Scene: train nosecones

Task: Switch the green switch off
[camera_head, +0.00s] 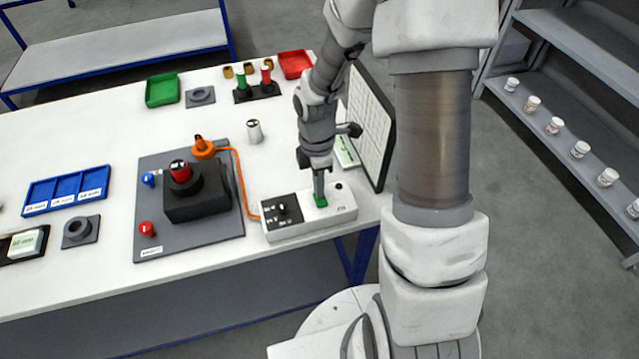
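The green switch (321,203) is on top of a white box (300,228) near the front right edge of the table. My gripper (319,195) points straight down from above, with its fingertips at the switch. It seems to touch the switch, and it partly covers it. The fingers look close together, but I cannot tell whether they are shut. The switch's position cannot be read. A black panel with a small knob (282,208) is on the left part of the same box.
An orange cable (239,180) joins the box to an orange plug part (203,148). A grey board (205,227) with a black block lies to the left. An upright grid panel (371,125) stands close right of my gripper. A white-and-black cylinder (254,132) stands behind.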

